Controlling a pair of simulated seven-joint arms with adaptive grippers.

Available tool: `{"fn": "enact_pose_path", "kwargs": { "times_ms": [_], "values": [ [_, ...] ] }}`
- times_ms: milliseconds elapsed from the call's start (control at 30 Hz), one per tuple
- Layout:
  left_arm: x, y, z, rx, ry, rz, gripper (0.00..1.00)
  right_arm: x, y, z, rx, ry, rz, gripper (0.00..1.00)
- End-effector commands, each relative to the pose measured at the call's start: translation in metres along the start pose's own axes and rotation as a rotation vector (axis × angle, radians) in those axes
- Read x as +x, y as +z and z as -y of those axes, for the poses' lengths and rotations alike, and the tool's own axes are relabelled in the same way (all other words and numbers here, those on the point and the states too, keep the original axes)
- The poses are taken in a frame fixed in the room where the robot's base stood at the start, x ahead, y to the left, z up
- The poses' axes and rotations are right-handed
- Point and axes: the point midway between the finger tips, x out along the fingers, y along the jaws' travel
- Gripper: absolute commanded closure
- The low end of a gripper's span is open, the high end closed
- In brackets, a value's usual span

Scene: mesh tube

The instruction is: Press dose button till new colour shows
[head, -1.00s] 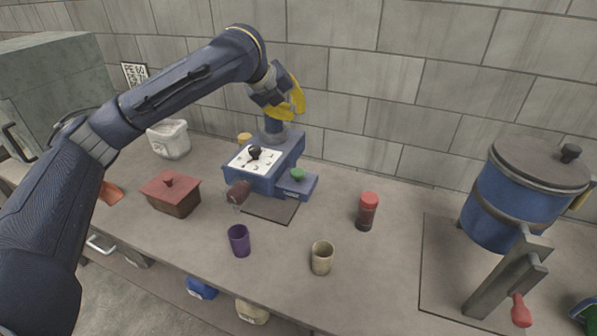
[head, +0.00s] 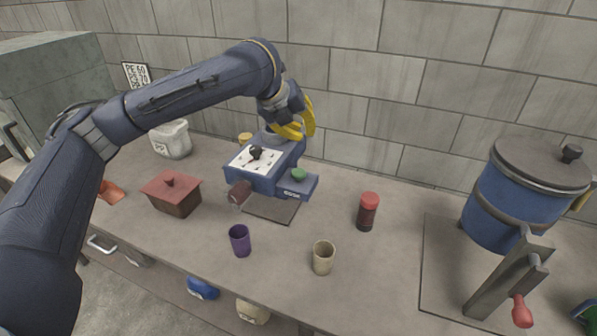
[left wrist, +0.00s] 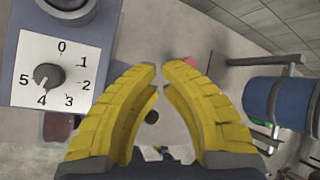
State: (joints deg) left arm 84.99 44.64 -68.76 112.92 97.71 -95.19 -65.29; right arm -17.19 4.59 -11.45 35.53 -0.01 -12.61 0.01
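The blue dosing machine (head: 262,184) stands against the wall, with a green button (head: 298,174) on a low block labelled DOSE at its right. My right gripper is out of view.
A purple cup (head: 240,241) and a beige cup (head: 323,257) stand in front of the machine. A red-capped jar (head: 368,212) is to the right, a lidded red-brown box (head: 172,196) to the left. A large blue drum (head: 515,205) stands far right.

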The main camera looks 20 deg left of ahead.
Motion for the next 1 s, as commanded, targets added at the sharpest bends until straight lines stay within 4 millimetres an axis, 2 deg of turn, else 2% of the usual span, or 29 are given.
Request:
{"fn": "enact_pose_path", "kwargs": {
  "times_ms": [600,1000],
  "values": [
    [0.052,-0.028,-0.029,-0.001,0.001,-0.002,1.00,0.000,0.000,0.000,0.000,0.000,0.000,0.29],
    [0.064,-0.035,-0.035,0.000,0.000,-0.001,1.00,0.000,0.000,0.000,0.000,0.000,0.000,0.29]
  ]
}}
